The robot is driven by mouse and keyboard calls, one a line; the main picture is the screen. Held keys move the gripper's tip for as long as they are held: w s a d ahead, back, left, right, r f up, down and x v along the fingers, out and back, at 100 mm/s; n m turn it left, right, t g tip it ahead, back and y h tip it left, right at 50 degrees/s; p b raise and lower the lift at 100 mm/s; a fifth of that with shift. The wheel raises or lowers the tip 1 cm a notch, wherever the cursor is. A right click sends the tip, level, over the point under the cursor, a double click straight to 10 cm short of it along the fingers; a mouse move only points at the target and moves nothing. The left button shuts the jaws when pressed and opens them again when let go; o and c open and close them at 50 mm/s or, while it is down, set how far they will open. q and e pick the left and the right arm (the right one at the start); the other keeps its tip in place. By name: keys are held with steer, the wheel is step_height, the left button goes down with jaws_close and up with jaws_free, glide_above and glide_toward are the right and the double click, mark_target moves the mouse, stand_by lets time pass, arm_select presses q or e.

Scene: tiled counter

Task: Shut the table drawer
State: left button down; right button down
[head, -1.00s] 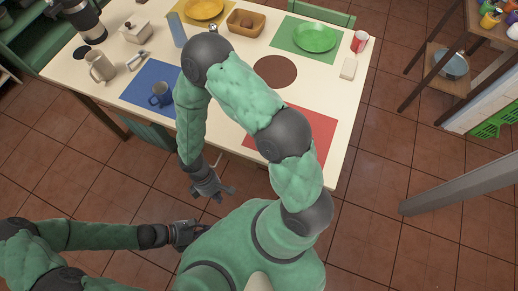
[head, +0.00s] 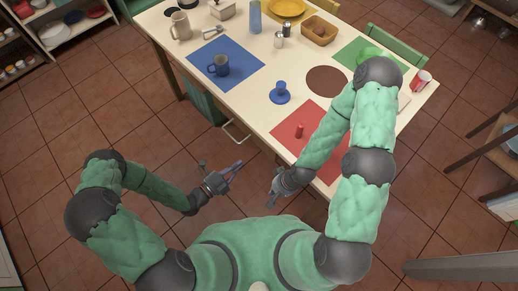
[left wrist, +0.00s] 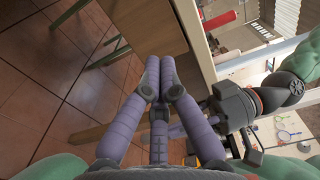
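The table (head: 200,95) fills the upper middle of the head view. A pale handle loop (head: 232,131) sticks out below its front edge, left of the red mat. The drawer's body is under the tabletop, and I cannot tell how far it is out. My right gripper (head: 271,190) is just right of the left one, near the table front, looking open and empty.
A red mat (head: 318,120) with a red shaker (head: 299,131), a blue stand (head: 280,93) and a blue mug (head: 219,66) on a blue mat lie near the front. A green chair (head: 204,105) stands at the table's front left. Floor before the table is clear.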

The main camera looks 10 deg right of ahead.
mark_target(262, 143)
arm_select(q)
steer(key=b+x, duration=0.2)
steer(key=x, duration=0.8)
steer(key=shift+w+d, duration=0.2)
steer(key=shift+d, duration=0.1)
steer(key=x, duration=0.4)
steer(key=shift+w+d, duration=0.2)
steer(key=shift+d, duration=0.1)
steer(key=shift+w, duration=0.1)
